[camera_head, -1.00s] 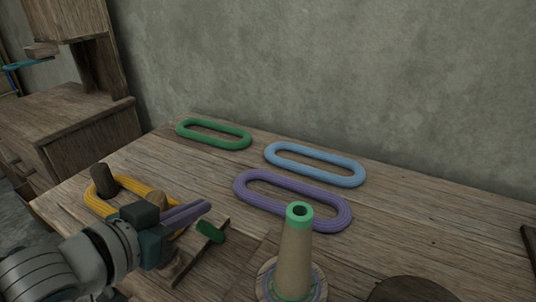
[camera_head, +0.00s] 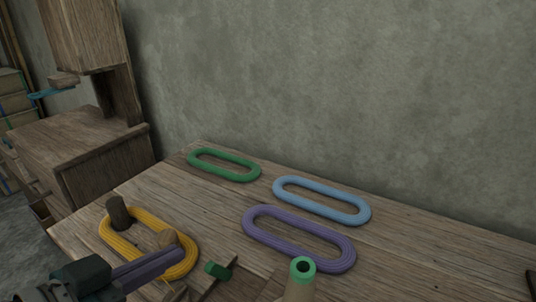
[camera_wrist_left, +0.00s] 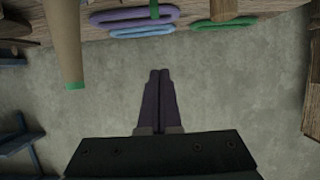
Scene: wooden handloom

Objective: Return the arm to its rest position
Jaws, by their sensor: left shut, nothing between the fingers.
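My left gripper (camera_head: 176,251) is at the lower left of the head view, its purple-grey fingers together and empty. In that view the fingertips overlap the yellow yarn loop (camera_head: 118,244); whether they touch it I cannot tell. In the left wrist view the shut fingers (camera_wrist_left: 160,76) point toward the wall and the table edge, with nothing between them. My right gripper is not in view.
The yellow loop lies around wooden pegs (camera_head: 119,212). Green (camera_head: 222,174), blue (camera_head: 320,212) and purple (camera_head: 262,233) loops lie on the table (camera_head: 420,262). A green-topped cone (camera_head: 303,267) stands in front. A wooden cabinet (camera_head: 84,150) stands left.

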